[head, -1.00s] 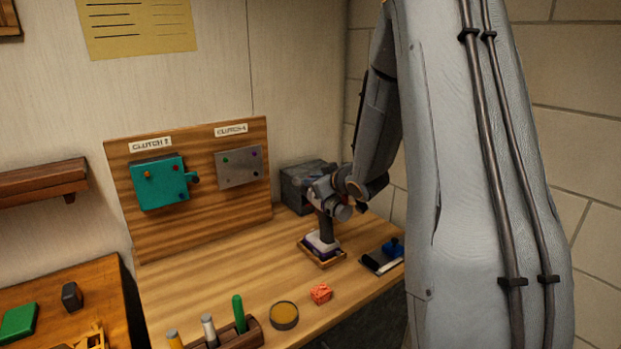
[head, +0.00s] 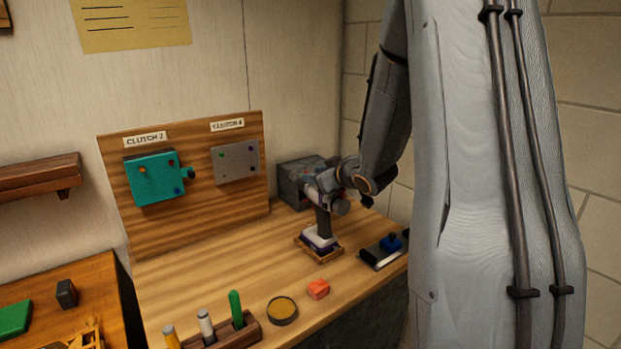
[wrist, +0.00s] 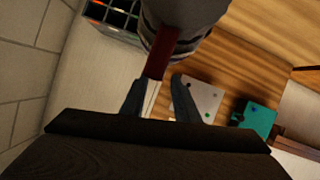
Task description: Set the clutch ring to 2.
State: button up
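A cordless drill (head: 323,222) stands upright on its purple and white base in a small wooden tray (head: 326,258) on the bench. My gripper (head: 340,183) is at the drill's head, on its right side in the head view, and partly hides it. In the wrist view, a dark grey rounded part (wrist: 180,22), apparently of the drill, is just beyond my gripper (wrist: 160,82). A dark red strip (wrist: 160,62) runs from it toward the gap between the fingers. The fingers are apart with a gap beside the strip; contact is unclear. The ring's numbers are not readable.
A wooden board (head: 210,213) carries a teal box (head: 150,190) labelled CLUTCH 2 and a grey plate (head: 236,168) labelled CLUTCH 4. A dark bin (head: 290,180) stands behind the drill.

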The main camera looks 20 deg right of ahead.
jog(key=shift+b+v, duration=0.5)
jog(key=shift+v, duration=1.85)
